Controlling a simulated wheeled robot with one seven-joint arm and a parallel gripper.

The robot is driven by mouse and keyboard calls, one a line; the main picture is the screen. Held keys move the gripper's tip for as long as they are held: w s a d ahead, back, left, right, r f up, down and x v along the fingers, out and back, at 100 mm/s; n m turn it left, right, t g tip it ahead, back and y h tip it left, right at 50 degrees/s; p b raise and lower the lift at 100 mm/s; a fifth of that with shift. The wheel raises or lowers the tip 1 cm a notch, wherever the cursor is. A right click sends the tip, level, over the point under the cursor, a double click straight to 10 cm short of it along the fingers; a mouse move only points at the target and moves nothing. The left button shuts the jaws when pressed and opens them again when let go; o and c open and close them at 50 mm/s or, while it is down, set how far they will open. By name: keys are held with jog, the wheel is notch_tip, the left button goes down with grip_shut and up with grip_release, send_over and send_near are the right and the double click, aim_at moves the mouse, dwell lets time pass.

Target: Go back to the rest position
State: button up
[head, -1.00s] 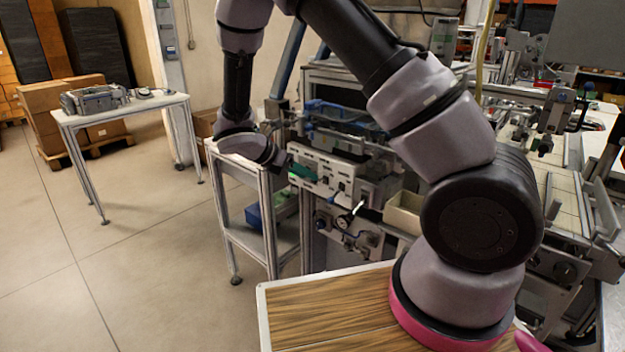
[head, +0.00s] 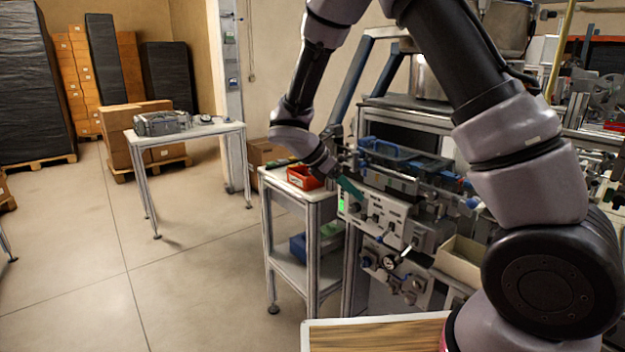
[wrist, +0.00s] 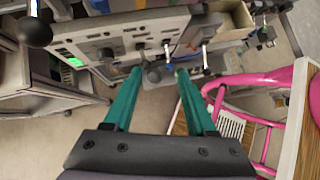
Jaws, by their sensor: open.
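My gripper (wrist: 158,75) shows in the wrist view with its two green fingers spread apart and nothing between them. It faces a grey machine panel (wrist: 115,42) with knobs and levers, which lies beyond the fingertips. In the head view my gripper (head: 350,188) hangs at the end of my bent arm, in front of the left part of the machine panel (head: 385,213). Only part of its green fingers shows there, and I cannot tell how far it is from the panel.
A trolley (head: 315,197) with a red bin (head: 304,178) stands left of the machine. A white table (head: 185,132) with a grey device (head: 162,123) stands further back. A beige box (head: 459,262) sits right of the panel.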

jog(key=s+d+r+m+t+y, duration=0.2)
jog(key=s+d+r+m+y, duration=0.3)
jog(key=s+r+m, duration=0.4)
jog(key=s+d+r+m+t+y, duration=0.3)
jog(key=s+r+m, duration=0.6)
jog(key=r+m, duration=0.6)
jog(key=d+m+y, duration=0.2)
jog(key=d, duration=0.1)
jog(key=shift+s+d+r, duration=0.2)
jog(key=shift+s+d, duration=0.05)
jog(key=shift+s, duration=0.1)
